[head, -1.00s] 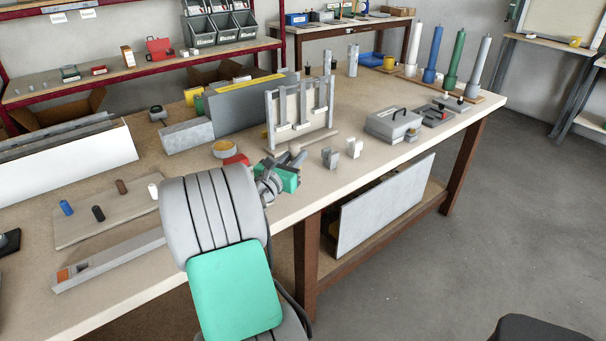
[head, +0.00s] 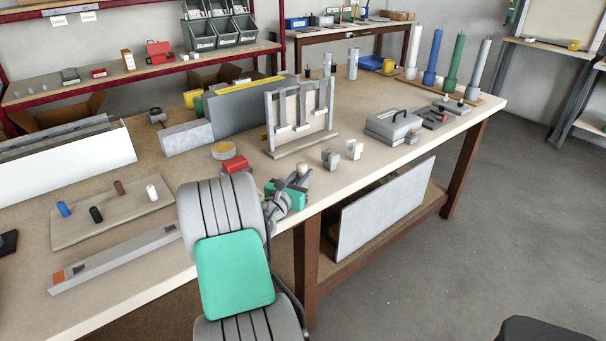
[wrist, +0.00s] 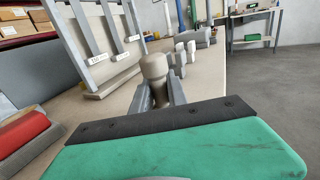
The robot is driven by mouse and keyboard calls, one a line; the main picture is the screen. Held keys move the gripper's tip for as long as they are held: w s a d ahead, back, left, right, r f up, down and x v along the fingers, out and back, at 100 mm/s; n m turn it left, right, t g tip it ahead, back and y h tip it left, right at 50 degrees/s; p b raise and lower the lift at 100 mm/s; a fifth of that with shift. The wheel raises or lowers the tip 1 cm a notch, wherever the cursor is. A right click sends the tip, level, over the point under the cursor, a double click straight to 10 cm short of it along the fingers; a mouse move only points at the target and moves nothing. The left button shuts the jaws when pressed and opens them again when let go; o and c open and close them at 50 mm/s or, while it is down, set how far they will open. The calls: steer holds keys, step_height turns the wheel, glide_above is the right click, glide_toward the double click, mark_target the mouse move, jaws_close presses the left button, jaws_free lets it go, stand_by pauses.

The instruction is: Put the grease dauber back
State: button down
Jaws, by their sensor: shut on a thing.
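My gripper (head: 296,186) is over the near part of the workbench, in front of the grey rack (head: 303,145). In the wrist view its fingers (wrist: 158,98) are shut on a beige, round-headed piece (wrist: 154,66), which I take to be the grease dauber. Its head stands upright above the fingers; its lower part is hidden between them. The head view shows it small, as a pale knob (head: 303,170). The rack has upright posts and small white labels, and also shows in the wrist view (wrist: 112,80). The held piece is apart from the rack.
Two small grey and white blocks (head: 354,150) stand right of my gripper. A grey case (head: 393,126) stands farther right. The bench between rack and blocks is clear.

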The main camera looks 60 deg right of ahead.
steer(key=shift+f, duration=0.2)
steer(key=c, duration=1.3)
jaws_free()
steer(key=shift+r, duration=0.35)
steer(key=a, duration=1.2)
steer(key=shift+w+r, duration=0.15)
steer(key=shift+r, duration=0.15)
